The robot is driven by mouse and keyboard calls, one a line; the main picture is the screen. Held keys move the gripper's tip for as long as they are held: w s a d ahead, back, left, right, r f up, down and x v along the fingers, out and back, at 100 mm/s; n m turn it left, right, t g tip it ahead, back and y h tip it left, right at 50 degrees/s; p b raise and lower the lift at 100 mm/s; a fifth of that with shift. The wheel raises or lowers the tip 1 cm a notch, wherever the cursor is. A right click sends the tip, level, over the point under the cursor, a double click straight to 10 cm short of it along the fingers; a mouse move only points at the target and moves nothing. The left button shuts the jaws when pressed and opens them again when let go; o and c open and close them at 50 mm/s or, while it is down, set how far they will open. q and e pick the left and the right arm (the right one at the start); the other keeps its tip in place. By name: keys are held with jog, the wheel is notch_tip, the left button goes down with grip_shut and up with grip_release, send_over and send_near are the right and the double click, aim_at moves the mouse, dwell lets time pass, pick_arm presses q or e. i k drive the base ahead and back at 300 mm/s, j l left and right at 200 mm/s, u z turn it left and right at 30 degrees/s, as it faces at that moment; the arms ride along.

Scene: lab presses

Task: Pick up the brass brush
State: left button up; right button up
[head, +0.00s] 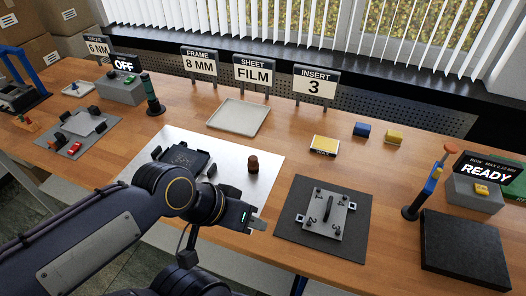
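No object can be told with certainty as the brass brush. A flat yellow block with a dark label (324,146) lies on the wooden bench right of centre; its label is too small to read. A small brown upright piece (253,164) stands on the silver mat, and I cannot tell whether it is a brush. My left gripper (257,224) hangs over the front edge of the silver mat, below the brown piece in the picture and apart from it. Its fingers are small and seen from behind, so their opening is unclear. My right gripper is out of view.
A dark mat (284,240) with a metal plate and pegs lies to the right. Blue (361,129) and yellow (393,137) blocks sit behind. A black platen (465,248) and READY display (486,172) stand far right. An empty tray (238,117) is at the back.

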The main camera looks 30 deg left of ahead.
aim_at(253, 164)
jog(key=u, duration=1.25)
